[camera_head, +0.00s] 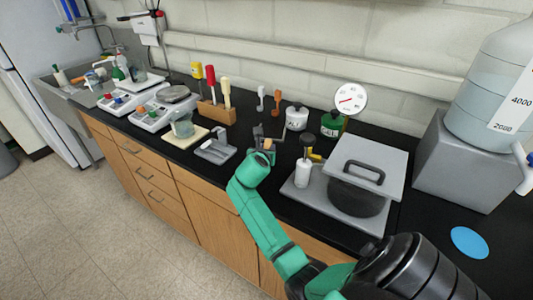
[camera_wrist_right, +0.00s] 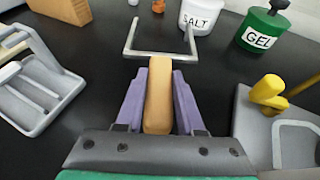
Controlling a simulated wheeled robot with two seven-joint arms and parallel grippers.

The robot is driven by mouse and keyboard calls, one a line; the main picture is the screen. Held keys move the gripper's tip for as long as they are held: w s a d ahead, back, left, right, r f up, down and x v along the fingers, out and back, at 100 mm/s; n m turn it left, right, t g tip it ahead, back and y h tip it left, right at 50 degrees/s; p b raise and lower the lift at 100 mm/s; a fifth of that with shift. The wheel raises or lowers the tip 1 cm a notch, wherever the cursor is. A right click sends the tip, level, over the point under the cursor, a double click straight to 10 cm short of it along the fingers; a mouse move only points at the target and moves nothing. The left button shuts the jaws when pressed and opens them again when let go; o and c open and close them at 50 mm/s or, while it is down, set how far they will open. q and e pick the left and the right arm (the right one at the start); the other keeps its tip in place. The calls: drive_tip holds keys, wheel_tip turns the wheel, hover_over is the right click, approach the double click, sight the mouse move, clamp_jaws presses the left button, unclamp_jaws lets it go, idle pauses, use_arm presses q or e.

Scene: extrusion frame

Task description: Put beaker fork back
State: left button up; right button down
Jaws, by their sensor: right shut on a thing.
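The beaker fork (camera_wrist_right: 158,100) has a tan handle and a grey U-shaped metal end. My right gripper (camera_wrist_right: 159,76) is shut on the handle, with a purple finger on each side. The U end points away from the gripper, towards the white SALT jar, with dark counter showing inside it. In the head view my right gripper (camera_head: 264,153) is over the front part of the black counter, right of a grey tray (camera_head: 216,151). The fork is small and partly hidden there. My left gripper is not in view.
A white SALT jar (camera_head: 297,118) and green GEL jar (camera_head: 333,124) stand behind. A grey platform with a dark pot and raised lid (camera_head: 366,165) is to the right. A wooden block (camera_head: 217,112) with upright-handled tools and a beaker (camera_head: 183,129) are to the left.

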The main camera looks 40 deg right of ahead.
drive_tip(key=shift+s+a+f, duration=0.1)
drive_tip(key=shift+a+f, duration=0.05)
drive_tip(key=shift+f, duration=0.7)
drive_tip(key=shift+s+a+f, duration=0.1)
drive_tip(key=shift+f, duration=0.15)
drive_tip(key=c, duration=0.6)
unclamp_jaws()
drive_tip(key=shift+c, duration=0.2)
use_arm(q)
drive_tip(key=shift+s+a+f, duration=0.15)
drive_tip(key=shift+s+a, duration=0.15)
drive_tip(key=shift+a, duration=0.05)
use_arm(e)
drive_tip(key=shift+o, duration=0.6)
drive_tip(key=v, duration=1.2)
drive_tip(key=shift+b, duration=0.3)
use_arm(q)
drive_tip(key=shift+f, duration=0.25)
